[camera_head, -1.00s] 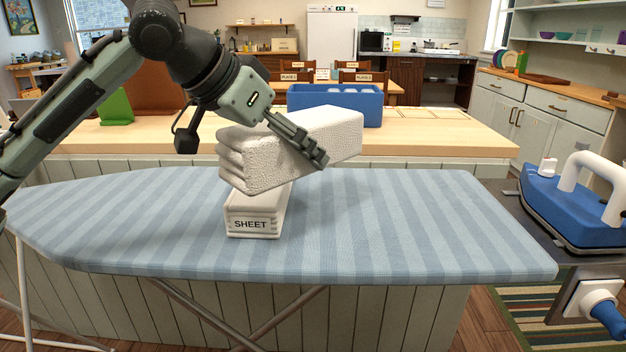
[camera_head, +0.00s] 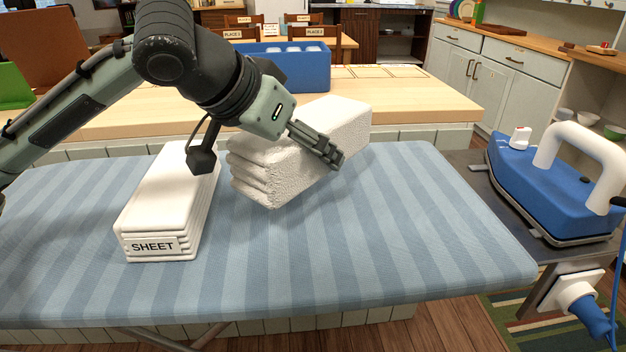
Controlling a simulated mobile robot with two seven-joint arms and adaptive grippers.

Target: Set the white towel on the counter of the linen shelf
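The white towel (camera_head: 345,120) is a thick folded stack in the middle of the head view, tilted. My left gripper (camera_head: 338,160) reaches over it from the left, with its fingers against the towel's near side. The towel appears held; the far finger is hidden behind it. It shows over the ironing board and the edge of the wooden counter behind; I cannot tell whether it touches the board. My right gripper is not in view. No linen shelf can be made out.
A folded white stack labelled SHEET (camera_head: 165,210) lies on the striped blue ironing board (camera_head: 400,240), left of the towel. A blue iron (camera_head: 550,190) stands at the right. A wooden counter (camera_head: 420,95) with a blue bin (camera_head: 300,68) is behind. The board's right half is clear.

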